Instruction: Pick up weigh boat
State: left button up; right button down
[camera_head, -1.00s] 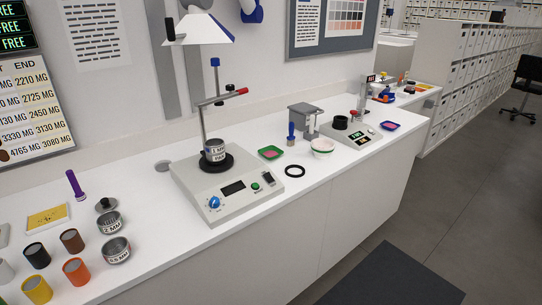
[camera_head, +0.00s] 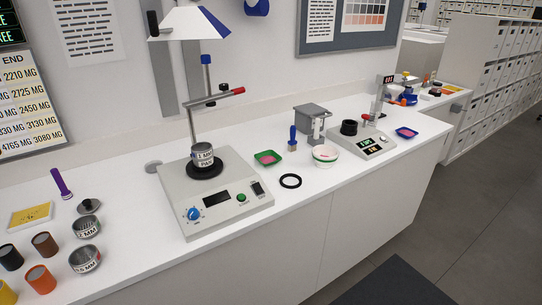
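Several small shallow trays could be the weigh boat; I cannot tell which. A green tray (camera_head: 267,157) with pink contents lies right of the sieve shaker. A blue tray (camera_head: 407,132) with pinkish contents lies right of the scale. A yellow tray (camera_head: 30,216) with a pale rim lies at the far left. Neither of my grippers is in view.
The sieve shaker (camera_head: 216,196) carries a sieve (camera_head: 201,156). A blue-handled tool (camera_head: 292,139), grey device (camera_head: 314,122) and scale (camera_head: 370,146) stand toward the right. Jars and loose sieves crowd the left. The front counter strip is mostly clear.

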aim_at(268, 158)
jog(key=i+l+u, duration=0.1)
jog(key=l, duration=0.25)
jog(key=i+l+u, duration=0.1)
jog(key=l, duration=0.25)
jog(key=i+l+u, duration=0.1)
jog(key=i+l, duration=0.15)
jog(key=l, duration=0.1)
